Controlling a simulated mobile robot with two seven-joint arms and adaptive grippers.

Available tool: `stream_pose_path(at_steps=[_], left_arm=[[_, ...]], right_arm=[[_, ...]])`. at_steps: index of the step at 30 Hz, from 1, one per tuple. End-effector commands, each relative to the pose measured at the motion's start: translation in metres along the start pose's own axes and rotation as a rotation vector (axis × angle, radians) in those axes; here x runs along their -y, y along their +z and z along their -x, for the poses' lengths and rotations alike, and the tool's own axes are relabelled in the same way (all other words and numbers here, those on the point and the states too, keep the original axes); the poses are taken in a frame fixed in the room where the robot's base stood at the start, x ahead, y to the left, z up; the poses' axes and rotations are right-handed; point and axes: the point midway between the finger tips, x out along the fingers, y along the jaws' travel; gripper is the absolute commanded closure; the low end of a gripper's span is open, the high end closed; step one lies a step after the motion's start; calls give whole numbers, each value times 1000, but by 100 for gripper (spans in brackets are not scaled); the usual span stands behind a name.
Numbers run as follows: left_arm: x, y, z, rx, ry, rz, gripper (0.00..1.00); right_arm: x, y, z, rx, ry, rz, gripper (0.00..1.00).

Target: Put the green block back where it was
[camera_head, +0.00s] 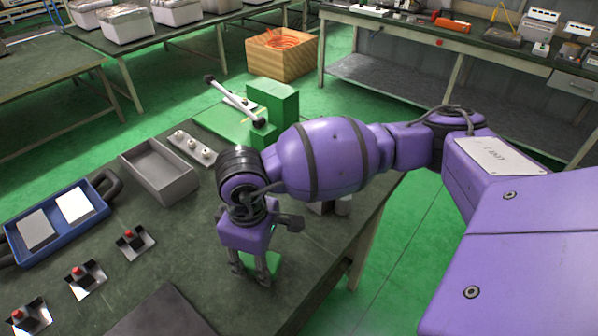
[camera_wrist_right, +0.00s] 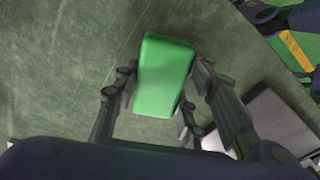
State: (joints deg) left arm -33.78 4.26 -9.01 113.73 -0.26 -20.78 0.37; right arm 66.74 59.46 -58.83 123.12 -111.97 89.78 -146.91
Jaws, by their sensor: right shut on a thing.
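The green block (camera_head: 264,262) is a smooth box with rounded edges. My right gripper (camera_head: 250,277) points down over the right part of the dark table, with its fingers on either side of the block. In the right wrist view the green block (camera_wrist_right: 163,75) shows between the two fingers of the right gripper (camera_wrist_right: 155,98), which is shut on it. The fingers partly cover the block in the head view. I cannot tell whether its underside touches the table. My left gripper is not in view.
A green fixture (camera_head: 275,103) with a white bar stands at the back. A grey open bin (camera_head: 160,170), a blue tray (camera_head: 20,246) and several red-button plates (camera_head: 135,241) occupy the left. A dark flat plate (camera_head: 160,315) lies in front. The table's right edge is near the gripper.

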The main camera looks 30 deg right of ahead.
Motion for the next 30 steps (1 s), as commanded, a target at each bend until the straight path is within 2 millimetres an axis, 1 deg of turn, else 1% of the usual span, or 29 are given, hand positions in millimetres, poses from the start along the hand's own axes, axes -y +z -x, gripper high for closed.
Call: stream_pose_path(at_steps=[1,3,4,5,8,11,14,15,18,19,26,30], left_arm=[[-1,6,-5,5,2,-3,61],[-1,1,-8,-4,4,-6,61],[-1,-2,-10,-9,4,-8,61],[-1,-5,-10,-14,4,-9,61],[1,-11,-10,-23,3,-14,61],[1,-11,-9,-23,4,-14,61],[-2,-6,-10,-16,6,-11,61],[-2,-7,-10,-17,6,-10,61],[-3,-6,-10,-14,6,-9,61],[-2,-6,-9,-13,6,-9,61],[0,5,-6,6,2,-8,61],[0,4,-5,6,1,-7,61]], right_arm=[[0,3,-16,9,-8,2,86],[-2,3,-22,6,-6,6,86],[-2,3,-22,5,-4,7,86],[-3,2,-21,3,-3,8,90],[-3,2,-18,1,-1,9,90],[-3,1,-18,0,-1,8,90],[-3,1,-22,1,-1,9,90],[-3,1,-21,0,-1,9,58],[-3,1,-20,-1,0,9,44],[-3,1,-20,-1,0,9,43],[-3,1,-19,-1,0,9,43],[-4,0,-14,-3,2,8,43]])
